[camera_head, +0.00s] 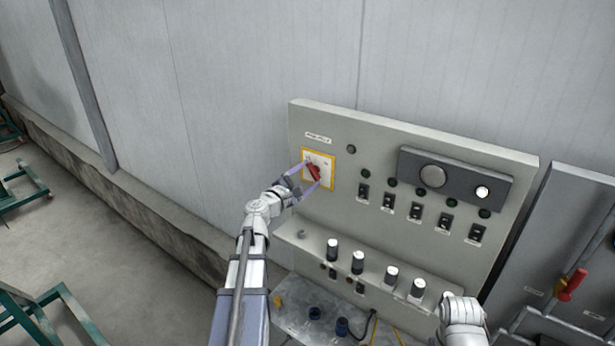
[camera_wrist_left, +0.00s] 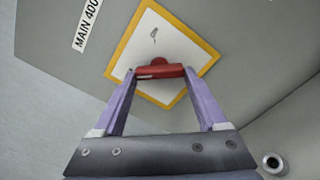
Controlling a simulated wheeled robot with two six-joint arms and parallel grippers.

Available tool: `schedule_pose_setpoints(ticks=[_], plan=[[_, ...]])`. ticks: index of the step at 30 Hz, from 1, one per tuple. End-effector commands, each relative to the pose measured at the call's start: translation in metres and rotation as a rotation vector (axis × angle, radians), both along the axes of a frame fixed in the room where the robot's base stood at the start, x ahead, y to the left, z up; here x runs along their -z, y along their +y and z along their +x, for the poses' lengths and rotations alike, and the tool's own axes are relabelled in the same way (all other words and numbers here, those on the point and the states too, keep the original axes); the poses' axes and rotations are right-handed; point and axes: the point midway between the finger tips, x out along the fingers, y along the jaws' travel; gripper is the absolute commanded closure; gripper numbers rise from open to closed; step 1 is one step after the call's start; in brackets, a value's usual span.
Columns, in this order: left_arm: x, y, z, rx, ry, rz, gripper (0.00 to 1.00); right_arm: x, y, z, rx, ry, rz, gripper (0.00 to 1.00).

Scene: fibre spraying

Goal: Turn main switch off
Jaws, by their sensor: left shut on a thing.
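The main switch is a red rotary handle (camera_head: 314,172) on a white plate with a yellow border (camera_head: 331,186), at the upper left of the grey control panel. My left gripper (camera_head: 311,173) is at the switch, its two purple fingers on either side of the red handle. In the left wrist view the red handle (camera_wrist_left: 160,71) lies crosswise between the fingertips, and the gripper (camera_wrist_left: 160,75) is shut on it. A label reading "MAIN 400" (camera_wrist_left: 87,25) is beside the plate. My right arm shows at the bottom right in the head view; its gripper fingers cannot be made out.
The grey panel (camera_head: 400,215) carries several black switches to the right and several white-topped knobs (camera_head: 392,275) on a ledge below. A grey cabinet with a red and yellow handle (camera_head: 572,285) stands at the right. Green metal frames (camera_head: 45,310) are on the floor at left.

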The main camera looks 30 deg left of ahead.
Motion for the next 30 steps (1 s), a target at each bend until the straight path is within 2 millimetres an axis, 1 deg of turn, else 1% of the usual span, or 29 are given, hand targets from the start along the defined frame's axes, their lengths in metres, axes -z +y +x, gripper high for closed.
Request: schedule_pose_setpoints(ticks=[9, 24, 25, 30], plan=[[0.0014, -0.0008, -0.0008, 0.001, 0.009, -0.089, 0.81, 0.0009, 0.0, 0.0, 0.0, 0.0, 0.0, 0.5], [0.0015, -0.0012, -0.001, 0.001, 0.01, -0.104, 0.81, 0.001, 0.0, 0.0, 0.0, 0.0, 0.0, 0.5], [0.0015, -0.0012, -0.001, 0.001, 0.01, -0.104, 0.23, 0.001, 0.0, 0.0, 0.0, 0.0, 0.0, 0.5], [0.0012, -0.001, -0.0008, 0.001, 0.01, -0.104, 0.04, 0.0009, 0.0, 0.0, 0.0, 0.0, 0.0, 0.5]])
